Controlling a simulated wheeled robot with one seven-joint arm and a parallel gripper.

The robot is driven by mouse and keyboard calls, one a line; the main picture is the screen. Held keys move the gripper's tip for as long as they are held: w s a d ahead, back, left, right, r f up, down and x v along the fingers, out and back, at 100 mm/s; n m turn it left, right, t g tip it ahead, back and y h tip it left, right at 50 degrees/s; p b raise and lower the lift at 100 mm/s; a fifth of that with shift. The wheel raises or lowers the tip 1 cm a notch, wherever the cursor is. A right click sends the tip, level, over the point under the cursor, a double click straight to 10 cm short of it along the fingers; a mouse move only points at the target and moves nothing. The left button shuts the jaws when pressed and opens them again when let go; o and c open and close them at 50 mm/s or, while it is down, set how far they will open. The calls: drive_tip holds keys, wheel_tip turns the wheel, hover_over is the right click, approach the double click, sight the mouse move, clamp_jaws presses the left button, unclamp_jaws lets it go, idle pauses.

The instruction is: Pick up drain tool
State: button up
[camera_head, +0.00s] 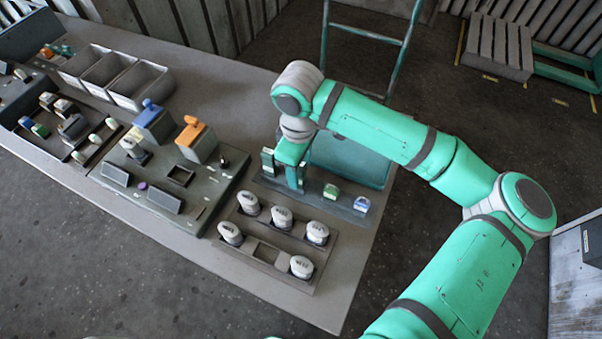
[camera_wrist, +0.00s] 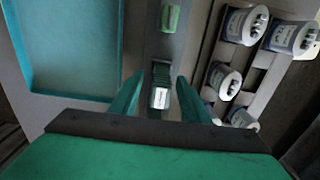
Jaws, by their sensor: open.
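A small upright tool with a dark green ribbed body and a white label (camera_wrist: 160,98) stands on a grey strip, between my fingers in the wrist view; it seems to be the drain tool, but its label is not readable. My gripper (camera_wrist: 155,100) is open, with one finger on each side of it and a gap visible. In the head view my gripper (camera_head: 292,178) points down over the left part of the strip (camera_head: 312,195) and hides most of this tool. A dark green piece (camera_head: 268,161) shows just left of the gripper.
A green block (camera_head: 331,191) and a blue block (camera_head: 361,204) stand farther right on the strip. A teal tray (camera_head: 350,160) lies behind. A rack (camera_head: 262,252) of several white cylinders is in front. A fixture with blue (camera_head: 150,118) and orange (camera_head: 195,135) parts stands left.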

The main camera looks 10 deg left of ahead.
drive_tip(key=shift+s+a+f, duration=0.1)
drive_tip(key=shift+a+f, duration=0.05)
drive_tip(key=shift+f, duration=0.65)
drive_tip(key=shift+c, duration=0.3)
drive_tip(key=c, duration=0.9)
